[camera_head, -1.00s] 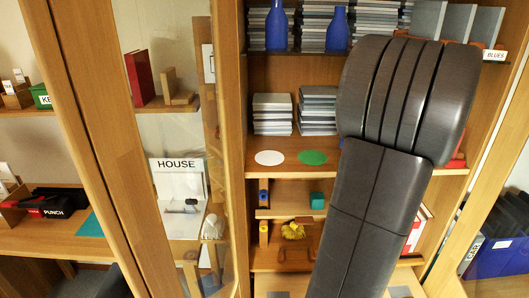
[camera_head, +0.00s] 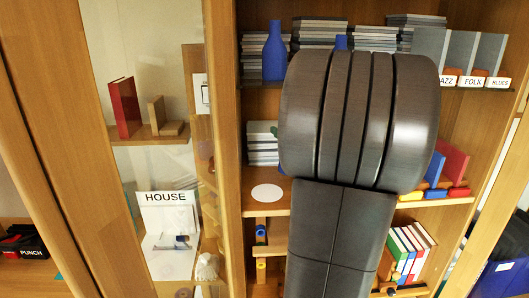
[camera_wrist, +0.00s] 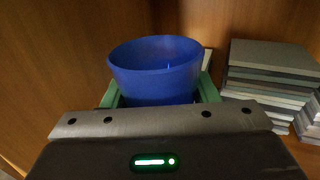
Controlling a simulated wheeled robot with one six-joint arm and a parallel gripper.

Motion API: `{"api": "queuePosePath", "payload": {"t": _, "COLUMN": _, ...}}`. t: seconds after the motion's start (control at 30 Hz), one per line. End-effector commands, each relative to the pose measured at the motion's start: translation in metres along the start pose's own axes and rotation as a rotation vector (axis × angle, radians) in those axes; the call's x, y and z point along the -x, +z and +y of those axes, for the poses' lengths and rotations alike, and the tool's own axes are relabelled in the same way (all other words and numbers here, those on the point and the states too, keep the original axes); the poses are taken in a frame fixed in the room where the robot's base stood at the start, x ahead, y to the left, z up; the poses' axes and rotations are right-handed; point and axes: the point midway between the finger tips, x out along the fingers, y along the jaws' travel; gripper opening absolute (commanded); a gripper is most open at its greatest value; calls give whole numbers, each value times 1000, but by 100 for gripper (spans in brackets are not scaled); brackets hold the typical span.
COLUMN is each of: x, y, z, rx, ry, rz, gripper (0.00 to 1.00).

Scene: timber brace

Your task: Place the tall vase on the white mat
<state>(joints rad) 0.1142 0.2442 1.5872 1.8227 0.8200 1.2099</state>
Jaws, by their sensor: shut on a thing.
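A blue vase (camera_wrist: 155,75) with a wide open rim fills the middle of the wrist view. My gripper (camera_wrist: 160,98) is shut on it, with a green finger on each side. Its lower part is hidden, so I cannot judge its height. The white mat (camera_head: 267,193) is a bare round disc on the middle shelf in the head view. My arm hides my gripper there. A bit of blue shows at the arm's left edge, and I cannot tell whether it is the vase.
A stack of flat cases (camera_wrist: 265,85) stands right of the vase, with a wooden wall to the left. A blue bottle (camera_head: 275,52) stands on the upper shelf. Another bottle (camera_head: 341,42) is mostly hidden. Case stacks (camera_head: 262,140) stand behind the mat. A cabinet post (camera_head: 222,150) bounds the shelf's left.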

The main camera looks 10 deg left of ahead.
Motion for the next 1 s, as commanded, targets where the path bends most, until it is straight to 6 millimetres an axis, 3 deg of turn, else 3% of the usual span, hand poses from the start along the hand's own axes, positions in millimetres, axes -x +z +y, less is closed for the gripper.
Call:
{"api": "queuePosePath", "payload": {"t": 0.1, "x": -12, "y": 3, "z": 29, "rx": -1, "ry": 5, "rz": -1, "gripper": 17}}
{"api": "queuePosePath", "payload": {"t": 0.27, "x": -24, "y": 2, "z": 59, "rx": -2, "ry": 4, "rz": 0, "gripper": 17}}
{"api": "queuePosePath", "payload": {"t": 0.4, "x": -23, "y": -23, "z": 56, "rx": -4, "ry": -2, "rz": 3, "gripper": 17}}
{"api": "queuePosePath", "payload": {"t": 0.57, "x": -23, "y": -33, "z": 56, "rx": -2, "ry": -1, "rz": 0, "gripper": 17}}
{"api": "queuePosePath", "payload": {"t": 0.77, "x": -23, "y": -64, "z": 56, "rx": -4, "ry": -2, "rz": 3, "gripper": 17}}
{"api": "queuePosePath", "payload": {"t": 1.0, "x": -25, "y": -70, "z": 60, "rx": 1, "ry": -1, "rz": -2, "gripper": 17}}
